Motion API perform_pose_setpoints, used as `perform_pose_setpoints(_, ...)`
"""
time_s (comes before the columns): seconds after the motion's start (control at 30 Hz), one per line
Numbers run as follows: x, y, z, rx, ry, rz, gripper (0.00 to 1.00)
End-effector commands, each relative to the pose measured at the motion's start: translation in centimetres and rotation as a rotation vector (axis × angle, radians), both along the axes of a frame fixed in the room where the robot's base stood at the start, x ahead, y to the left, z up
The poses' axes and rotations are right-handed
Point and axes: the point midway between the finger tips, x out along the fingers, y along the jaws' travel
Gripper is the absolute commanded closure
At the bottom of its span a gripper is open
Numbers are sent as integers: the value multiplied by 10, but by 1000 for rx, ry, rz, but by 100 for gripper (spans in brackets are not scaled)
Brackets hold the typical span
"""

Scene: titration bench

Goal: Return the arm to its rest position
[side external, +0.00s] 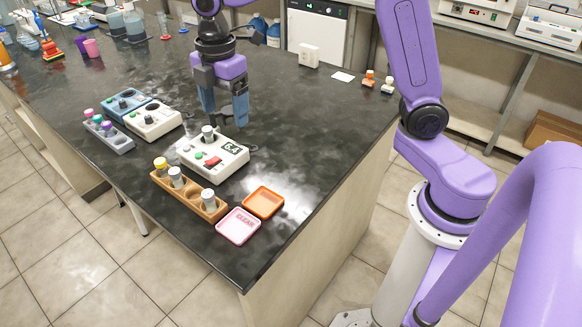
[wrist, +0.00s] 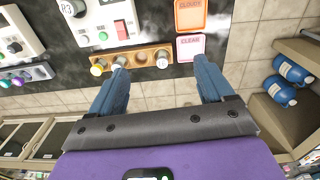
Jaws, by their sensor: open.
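My gripper (side external: 224,108) points down above the dark bench top, behind the white meter in the side view. Its two blue-grey fingers are apart and nothing is between them; the wrist view also shows the fingers (wrist: 163,90) spread and empty. The white meter (side external: 213,158) has a red switch, a display reading 6.4 and a grey-capped vial (side external: 208,133) at its top left. In front of it is a wooden rack (side external: 190,196) with several vials, one yellow-capped. An orange tray (side external: 263,202) and a pink tray marked CLEAR (side external: 238,226) lie to the right of the rack.
A blue device (side external: 125,104), a white device (side external: 154,121) and a grey rack of coloured caps (side external: 108,134) stand to the left. Beakers (side external: 133,25) and a purple cup (side external: 91,48) are at the back left. The bench right of my gripper is mostly clear (side external: 310,120).

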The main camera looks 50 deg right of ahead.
Motion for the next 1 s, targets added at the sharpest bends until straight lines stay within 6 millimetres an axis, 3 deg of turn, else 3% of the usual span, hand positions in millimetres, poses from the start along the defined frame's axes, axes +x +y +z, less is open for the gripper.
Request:
perform_pose_setpoints(0.03, -22, 1, 2, 2, -2, -27, 19)
perform_pose_setpoints(0.27, -115, -9, -2, 11, -1, -193, 19)
perform_pose_setpoints(0.5, -206, -41, -17, 20, 3, -363, 19)
perform_pose_setpoints(0.6, -236, -58, -25, 24, 5, -425, 19)
perform_pose_setpoints(0.8, -271, -81, -38, 25, 10, -506, 19)
perform_pose_setpoints(1.0, -278, -86, -41, 26, 10, -527, 19)
